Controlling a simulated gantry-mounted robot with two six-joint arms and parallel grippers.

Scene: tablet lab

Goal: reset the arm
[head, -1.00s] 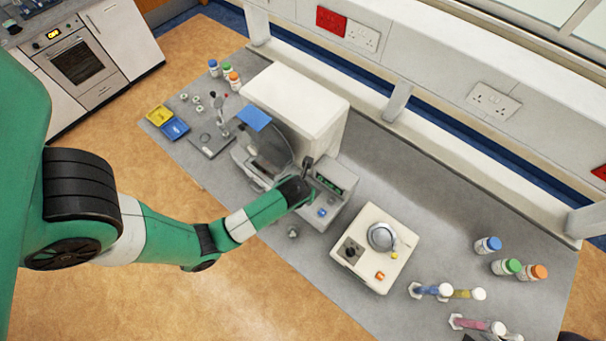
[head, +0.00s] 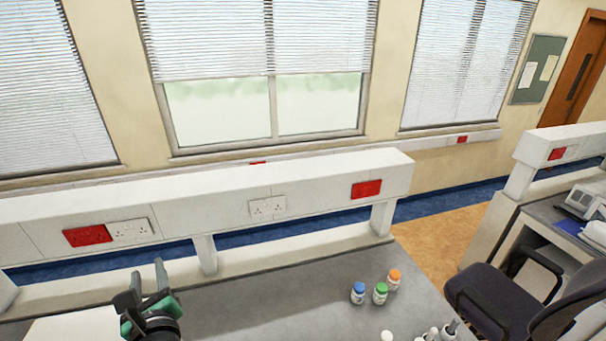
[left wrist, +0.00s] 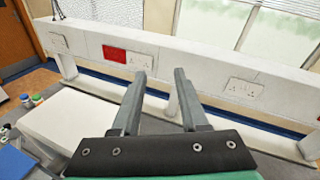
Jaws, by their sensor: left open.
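My left gripper (head: 148,279) stands at the lower left of the head view, its two grey fingers pointing up and apart. In the left wrist view the left gripper (left wrist: 160,95) shows two separated fingers with nothing between them. It is raised above the bench, in front of the white socket shelf. My right gripper is not in either view.
A white box-shaped machine (left wrist: 75,128) is beside the left gripper. Bottles with blue (head: 358,292), green (head: 380,293) and orange (head: 393,280) caps stand on the grey bench (head: 310,300). The socket shelf (head: 320,189) runs behind it. A dark chair (head: 500,295) is at right.

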